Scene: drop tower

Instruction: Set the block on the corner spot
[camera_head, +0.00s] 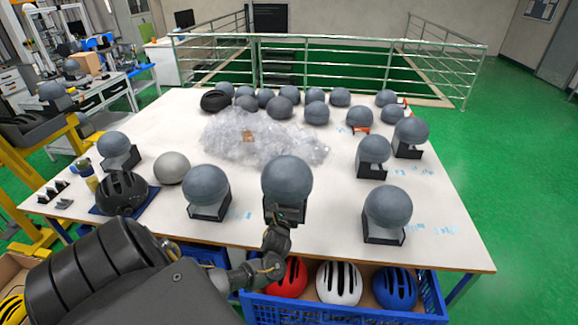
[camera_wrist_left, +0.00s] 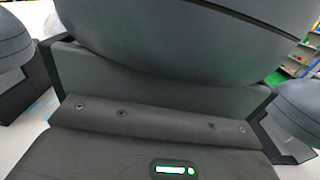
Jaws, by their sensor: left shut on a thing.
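My left arm reaches in from the lower left, and its gripper (camera_head: 285,212) is at the front of the white table (camera_head: 330,225). The gripper is shut on a dark grey, ball-shaped block (camera_head: 287,178), which sits over it. In the left wrist view the block (camera_wrist_left: 190,40) fills the top, close above the dark gripper body. The fingertips are hidden, and I cannot tell whether the block touches the table. No corner spot can be told for certain; pale blue marks (camera_head: 445,230) lie near the right edge. My right gripper is not in view.
A heap of clear plastic (camera_head: 265,138) covers the middle. A black helmet (camera_head: 122,190) lies at left. A blue crate (camera_head: 430,300) of helmets is below the front edge.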

